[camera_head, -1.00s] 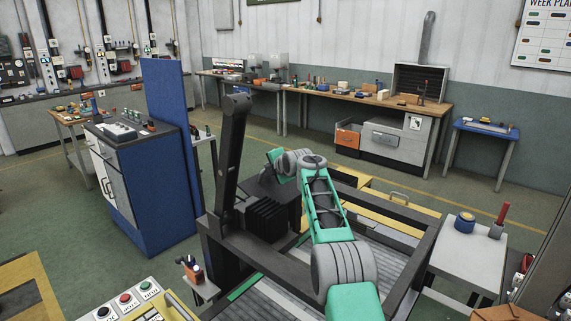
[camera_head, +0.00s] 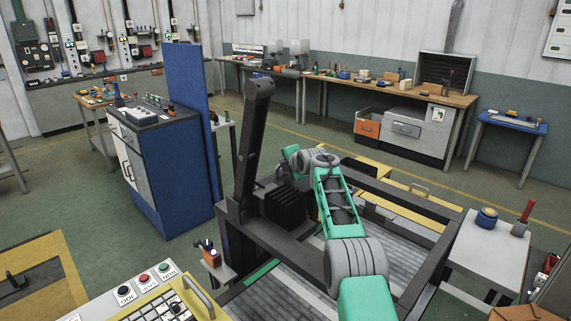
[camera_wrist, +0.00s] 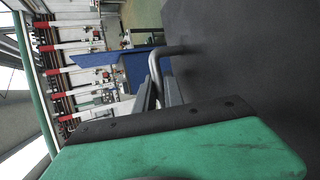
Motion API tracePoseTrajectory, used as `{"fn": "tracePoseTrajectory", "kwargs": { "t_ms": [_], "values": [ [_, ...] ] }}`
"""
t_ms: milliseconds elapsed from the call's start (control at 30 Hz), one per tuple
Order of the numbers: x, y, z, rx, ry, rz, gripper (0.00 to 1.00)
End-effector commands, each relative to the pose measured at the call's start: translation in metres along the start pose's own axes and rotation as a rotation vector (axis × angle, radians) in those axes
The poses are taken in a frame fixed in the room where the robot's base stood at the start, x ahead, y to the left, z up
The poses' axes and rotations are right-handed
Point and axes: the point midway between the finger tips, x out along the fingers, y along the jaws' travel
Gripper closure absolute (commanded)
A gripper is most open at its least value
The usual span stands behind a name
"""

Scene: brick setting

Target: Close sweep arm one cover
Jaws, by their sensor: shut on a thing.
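In the wrist view a large dark flat panel (camera_wrist: 255,60), apparently the cover, fills the right side. A grey bent bar handle (camera_wrist: 156,68) stands along its left edge. My gripper (camera_wrist: 160,118), a green body with a dark bolted finger, is shut on this handle. My wrist and arm hide most of the cover there.
The machine's dark frame (camera_head: 415,203) surrounds grey slatted beds below my arm. A blue cabinet (camera_head: 175,180) stands left, a small grey table (camera_head: 480,252) right. A button panel (camera_head: 145,287) is at the front left. Green floor lies open behind the machine.

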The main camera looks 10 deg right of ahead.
Motion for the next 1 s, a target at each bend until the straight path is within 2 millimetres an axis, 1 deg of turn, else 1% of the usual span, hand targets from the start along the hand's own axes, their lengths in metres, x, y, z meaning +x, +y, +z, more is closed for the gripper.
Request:
{"fn": "tracePoseTrajectory", "kwargs": {
  "t_ms": [33, 133, 167, 400, 733, 1000],
  "values": [
    [0.002, -0.007, 0.000, 0.004, 0.001, -0.012, 1.00],
    [0.002, -0.007, 0.000, 0.004, 0.002, -0.013, 1.00],
    [0.002, -0.007, 0.000, 0.004, 0.002, -0.013, 0.85],
    [0.001, -0.005, 0.000, 0.003, 0.001, -0.008, 0.66],
    [-0.002, -0.001, 0.001, 0.001, 0.000, -0.005, 0.66],
    [-0.021, 0.016, 0.011, 0.001, -0.001, -0.003, 0.66]
  ]
}}
